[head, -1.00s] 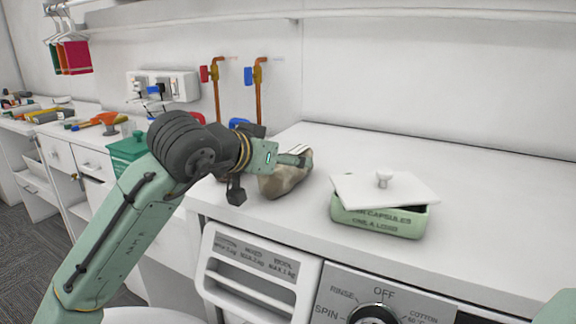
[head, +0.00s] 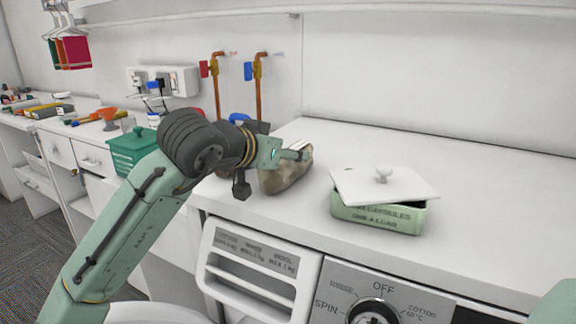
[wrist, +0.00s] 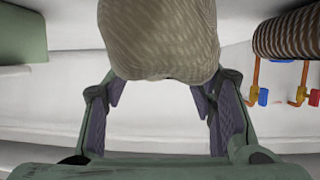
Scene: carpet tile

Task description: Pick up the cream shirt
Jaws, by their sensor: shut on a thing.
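The cream shirt is a crumpled beige bundle (head: 288,172) on the white worktop above the washing machine. My gripper (head: 301,153) reaches it from the left and is shut on its upper part. In the wrist view the beige woven cloth (wrist: 158,40) fills the top middle, between and beyond the two fingers of my gripper (wrist: 160,85). The bundle's lower edge looks at or very near the worktop; I cannot tell whether it is clear of it. The fingertips are partly hidden by the cloth.
A green capsule tin (head: 378,216) with a tilted white lid (head: 384,186) stands right of the shirt. A brown ribbed thing (wrist: 290,34) is close by in the wrist view. Pipes with red and blue taps (head: 257,90) run up the wall behind. The worktop's right rear is clear.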

